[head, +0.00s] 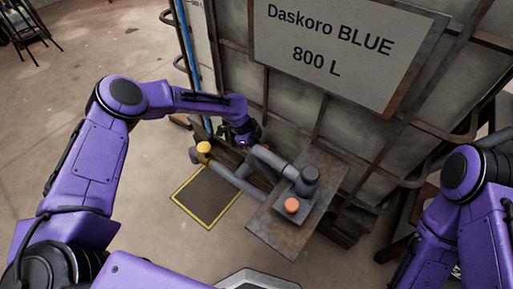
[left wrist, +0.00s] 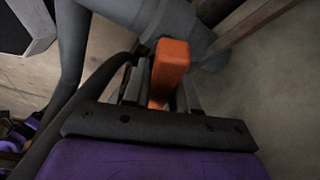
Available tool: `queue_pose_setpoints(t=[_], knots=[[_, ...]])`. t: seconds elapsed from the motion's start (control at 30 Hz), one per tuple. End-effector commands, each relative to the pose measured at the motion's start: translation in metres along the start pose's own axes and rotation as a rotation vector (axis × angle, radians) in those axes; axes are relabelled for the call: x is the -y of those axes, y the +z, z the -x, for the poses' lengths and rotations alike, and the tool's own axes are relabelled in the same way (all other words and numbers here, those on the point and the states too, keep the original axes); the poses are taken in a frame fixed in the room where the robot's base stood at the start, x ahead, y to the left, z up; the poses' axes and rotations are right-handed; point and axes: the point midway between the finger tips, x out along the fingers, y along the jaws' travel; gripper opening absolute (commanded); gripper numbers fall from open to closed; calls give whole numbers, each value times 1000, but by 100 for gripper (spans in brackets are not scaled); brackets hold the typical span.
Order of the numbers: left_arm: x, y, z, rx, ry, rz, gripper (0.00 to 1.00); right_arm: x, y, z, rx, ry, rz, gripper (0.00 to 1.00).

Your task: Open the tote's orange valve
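The tote (head: 400,150) is a large caged tank with a sign reading "Daskoro BLUE 800 L". My left gripper (head: 243,138) is low at its front, by the left end of the tote's base. In the left wrist view the orange valve handle (left wrist: 170,64) stands out from a grey pipe fitting (left wrist: 208,45). My left gripper's fingers (left wrist: 162,92) lie close along both sides of the handle and appear shut on it. In the head view the gripper hides this handle. My right gripper is not in view; only the right arm shows.
Open floor (head: 90,60) is at the left.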

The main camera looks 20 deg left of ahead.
Motion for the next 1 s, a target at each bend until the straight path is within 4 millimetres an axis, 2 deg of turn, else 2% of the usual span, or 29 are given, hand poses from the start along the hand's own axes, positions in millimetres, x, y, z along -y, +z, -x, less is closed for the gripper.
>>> queue_pose_setpoints(t=[0.37,1.0], knots=[[1,0,3,2,-38,90,0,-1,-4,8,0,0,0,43],[4,0,4,3,-257,614,0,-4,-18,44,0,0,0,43]])
